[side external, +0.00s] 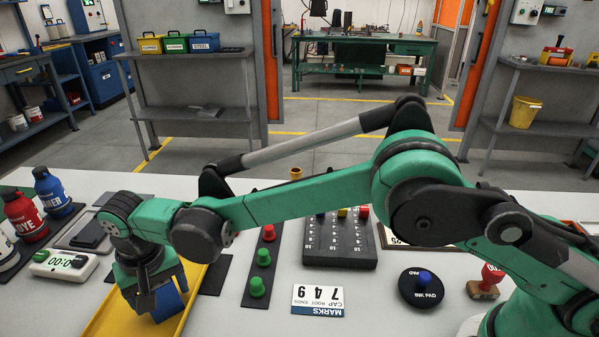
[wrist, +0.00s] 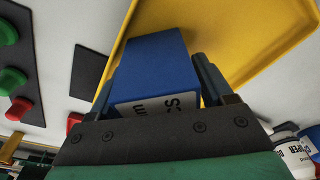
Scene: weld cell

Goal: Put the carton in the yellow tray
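The carton is a blue box with a white lettered label, seen large in the wrist view (wrist: 158,65). In the side view the carton (side external: 166,303) shows below my gripper (side external: 155,300), partly hidden by it. The fingers of my gripper stand on both sides of the carton in the wrist view (wrist: 155,85), closed against it. The yellow tray (side external: 118,308) lies under and around the carton in the side view, and it fills the upper middle of the wrist view (wrist: 240,40). I cannot tell whether the carton touches the tray floor.
Red and blue bottles (side external: 25,215) and a timer (side external: 64,264) stand left of the tray. A strip with green and red knobs (side external: 258,287), a black peg board (side external: 340,243) and a numbered card (side external: 318,300) lie to its right.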

